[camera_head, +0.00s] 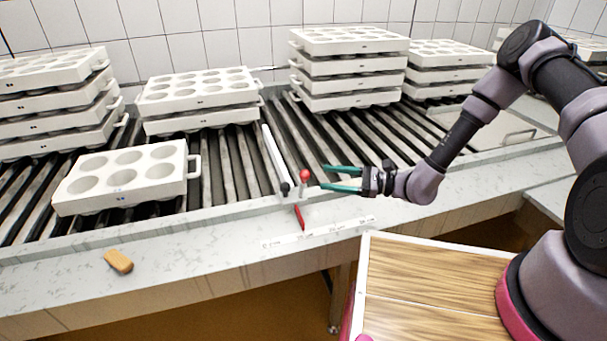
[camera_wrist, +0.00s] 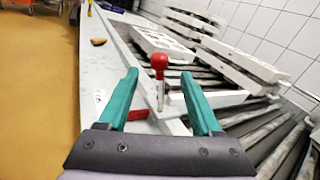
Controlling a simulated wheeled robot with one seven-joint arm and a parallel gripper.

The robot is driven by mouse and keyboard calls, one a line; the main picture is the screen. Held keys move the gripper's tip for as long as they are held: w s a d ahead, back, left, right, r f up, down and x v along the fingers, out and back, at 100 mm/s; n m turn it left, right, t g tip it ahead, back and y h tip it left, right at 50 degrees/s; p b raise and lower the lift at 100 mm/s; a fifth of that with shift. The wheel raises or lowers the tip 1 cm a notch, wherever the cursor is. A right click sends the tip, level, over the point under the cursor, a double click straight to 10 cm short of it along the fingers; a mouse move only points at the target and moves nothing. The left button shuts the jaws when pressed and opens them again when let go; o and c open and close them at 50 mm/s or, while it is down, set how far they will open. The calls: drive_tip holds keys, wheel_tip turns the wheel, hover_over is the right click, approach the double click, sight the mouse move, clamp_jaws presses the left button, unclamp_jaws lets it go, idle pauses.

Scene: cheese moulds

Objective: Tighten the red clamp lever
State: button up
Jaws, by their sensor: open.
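A red ball knob on a short metal stem (camera_head: 305,175) stands at the front rail of the roller conveyor, by the near end of a long white bar (camera_head: 275,160). A red flat lever piece (camera_head: 299,216) shows just below it on the counter edge. In the wrist view the red knob (camera_wrist: 159,62) stands upright, seen between my fingertips, and the red piece (camera_wrist: 138,115) is partly hidden by my left finger. My gripper (camera_head: 323,177) has its green fingers open and empty, pointing at the knob from the right. Whether they reach around the stem, I cannot tell.
White moulds stand in stacks on the conveyor (camera_head: 225,180), and a single mould (camera_head: 125,177) lies at the front left. A tan block (camera_head: 118,261) lies on the counter. A marked strip (camera_head: 320,232) runs along the counter's front. The counter front left is mostly clear.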

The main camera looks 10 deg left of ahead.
hover_over(303, 187)
drive_tip(key=s+a, duration=0.2)
drive_tip(key=shift+w, duration=0.2)
clamp_jaws()
idle(1.5)
